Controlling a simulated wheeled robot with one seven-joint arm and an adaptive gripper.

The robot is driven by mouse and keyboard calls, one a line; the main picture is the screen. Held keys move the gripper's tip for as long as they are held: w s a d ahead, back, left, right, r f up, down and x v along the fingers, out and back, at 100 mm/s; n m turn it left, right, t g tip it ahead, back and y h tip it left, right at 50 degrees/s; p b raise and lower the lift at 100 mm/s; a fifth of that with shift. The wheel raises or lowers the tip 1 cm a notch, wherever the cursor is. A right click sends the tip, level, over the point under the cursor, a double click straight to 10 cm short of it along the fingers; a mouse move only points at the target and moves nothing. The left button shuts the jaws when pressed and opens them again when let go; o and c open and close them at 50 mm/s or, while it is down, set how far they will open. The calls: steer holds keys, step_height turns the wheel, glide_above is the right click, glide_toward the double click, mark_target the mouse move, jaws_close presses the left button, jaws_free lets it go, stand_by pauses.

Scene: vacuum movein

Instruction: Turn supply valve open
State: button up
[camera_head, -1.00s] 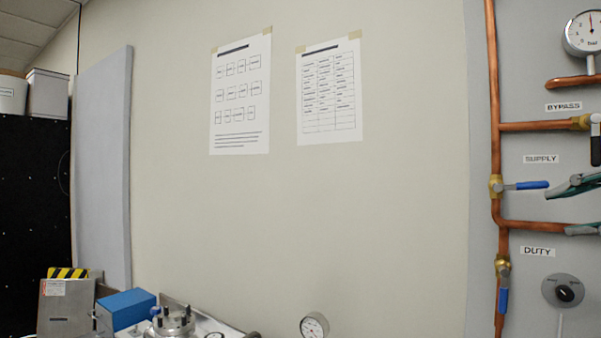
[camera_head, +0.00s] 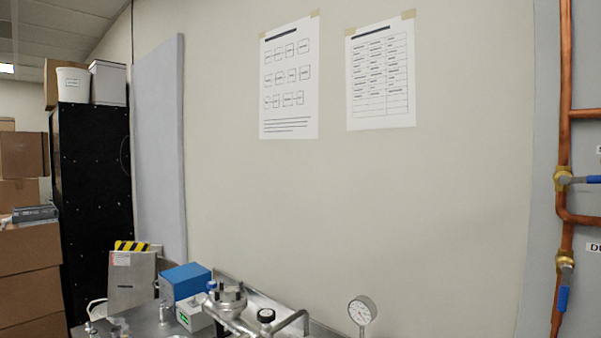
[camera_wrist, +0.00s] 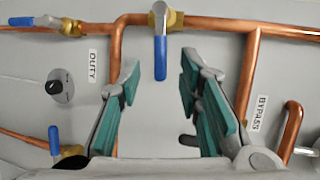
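The supply valve has a brass body (camera_head: 563,180) on the vertical copper pipe and a blue lever (camera_head: 594,180) pointing right, across the pipe, cut off by the frame edge. In the wrist view its blue lever (camera_wrist: 160,58) also lies across the pipe, at the top centre. My gripper (camera_wrist: 158,78) is open, its green-padded fingers on either side of the lever's free end, with gaps on both sides and no visible contact. How far the fingertips are from it in depth is unclear. My gripper is outside the head view.
The duty valve's blue lever (camera_head: 562,298) hangs below, along its pipe. The wrist view shows another blue lever (camera_wrist: 54,141), a black knob (camera_wrist: 54,88), the BYPASS label (camera_wrist: 257,113) and a bent copper pipe (camera_wrist: 291,128). A bench with equipment (camera_head: 228,298) stands along the wall.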

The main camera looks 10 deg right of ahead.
mark_target(591, 179)
steer(key=x, duration=0.5)
steer(key=shift+w+d, duration=0.2)
steer(key=shift+w, duration=0.05)
steer(key=shift+c, duration=0.2)
jaws_close()
